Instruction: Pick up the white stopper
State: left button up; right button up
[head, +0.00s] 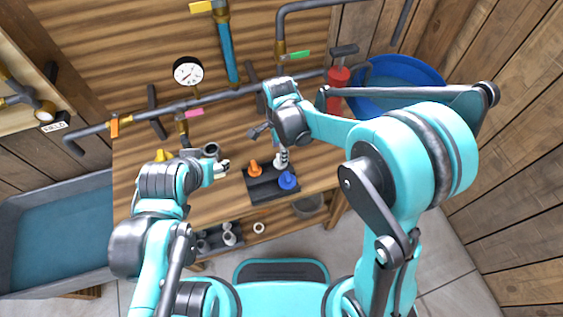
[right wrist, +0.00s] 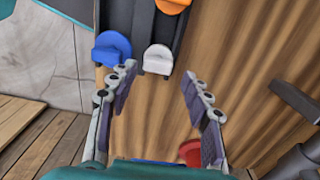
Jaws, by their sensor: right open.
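The white stopper (right wrist: 158,58) sits in a black tray (head: 262,188) on the wooden bench, between the orange stopper (head: 254,168) and the blue stopper (head: 288,181). In the right wrist view it shows just beyond my right fingertips (right wrist: 160,74), which are spread apart with nothing between them. In the head view my right gripper (head: 272,140) is above the back of the tray, and partly hides that area. My left gripper (head: 221,169) is over the bench left of the tray; its finger opening is too small to make out.
A pipe run with a white gauge (head: 188,71) crosses the back of the bench. A red canister (head: 338,88) and a blue tub (head: 400,82) stand at the back right. A red object (right wrist: 190,152) shows low in the right wrist view. Bare bench lies right of the tray.

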notch_tip(320, 180, down, 5)
jog(key=shift+s+d+r+b, duration=0.1)
jog(key=shift+s+r+b, duration=0.05)
jog(key=shift+b, duration=0.95)
jog(key=shift+f, duration=0.4)
jog(key=shift+r, duration=0.1)
jog(key=shift+c, duration=0.9)
jog(key=c, duration=0.8)
